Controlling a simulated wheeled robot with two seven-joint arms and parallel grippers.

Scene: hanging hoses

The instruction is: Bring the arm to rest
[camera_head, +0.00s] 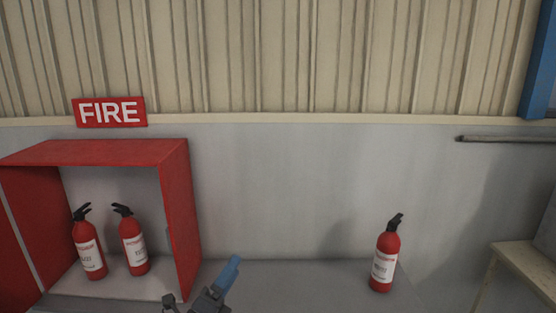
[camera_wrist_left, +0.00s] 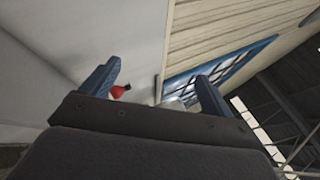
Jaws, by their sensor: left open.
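My left gripper (camera_head: 207,292) shows at the bottom edge of the head view, just right of the red cabinet's lower corner, with one blue fingertip raised. In the left wrist view its two blue fingers (camera_wrist_left: 157,92) stand wide apart with nothing between them that they touch. The wrist view is tilted and looks past the fingers along the wall. My right gripper is in neither view.
An open red cabinet (camera_head: 183,205) at left holds two fire extinguishers (camera_head: 90,252) (camera_head: 133,245). A third extinguisher (camera_head: 384,262) stands on the grey ledge (camera_head: 310,285) at right. A FIRE sign (camera_head: 109,112) is above the cabinet. The ledge between cabinet and third extinguisher is clear.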

